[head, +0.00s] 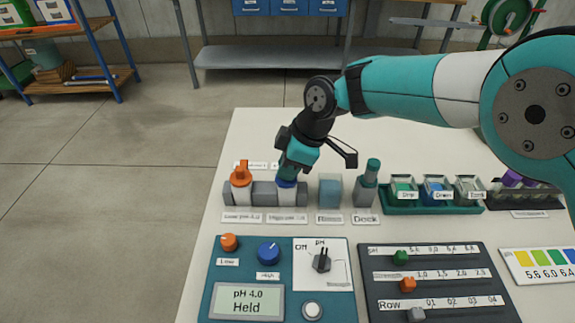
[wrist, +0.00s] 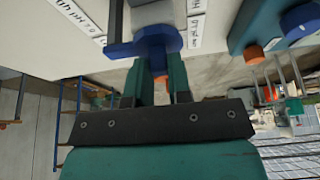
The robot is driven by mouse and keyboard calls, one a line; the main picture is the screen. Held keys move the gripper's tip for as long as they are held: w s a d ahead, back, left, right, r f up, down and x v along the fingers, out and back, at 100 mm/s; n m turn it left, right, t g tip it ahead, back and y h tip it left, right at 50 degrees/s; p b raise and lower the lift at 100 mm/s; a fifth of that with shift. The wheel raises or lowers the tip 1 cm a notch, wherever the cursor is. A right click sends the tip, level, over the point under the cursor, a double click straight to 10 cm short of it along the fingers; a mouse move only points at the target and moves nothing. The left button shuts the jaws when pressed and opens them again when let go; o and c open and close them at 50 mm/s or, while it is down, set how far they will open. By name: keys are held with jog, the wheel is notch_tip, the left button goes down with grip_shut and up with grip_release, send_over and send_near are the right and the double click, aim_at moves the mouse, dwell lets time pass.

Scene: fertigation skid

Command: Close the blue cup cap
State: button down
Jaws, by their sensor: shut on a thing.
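The blue cup cap (head: 286,183) sits on top of a white cup in the grey holder, beside the cup with the orange cap (head: 241,175). My gripper (head: 289,170) comes down over the blue cap from above and hides much of it. In the wrist view the blue cap (wrist: 155,42) shows as a disc with a tab to the left, at the ends of my two teal fingers (wrist: 163,80). They are shut on its upper part. A small orange patch shows between the fingers. I cannot tell whether the cap is fully seated.
The Rinse block (head: 330,190) and the Dock with a teal probe (head: 370,180) stand just right. Further right is a teal rack (head: 432,209) of small jars. In front lie a control panel (head: 282,252) reading "pH 4.0 Held" and a dark slider board (head: 435,285).

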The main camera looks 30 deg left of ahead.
jog(key=shift+d+n, duration=0.1)
jog(key=shift+n, duration=0.2)
jog(key=c, duration=1)
grip_release()
jog(key=shift+c, duration=0.2)
jog(key=shift+w+r, duration=0.1)
jog(key=v, duration=1.7)
jog(key=shift+w+p, duration=0.3)
jog(key=shift+d, duration=0.1)
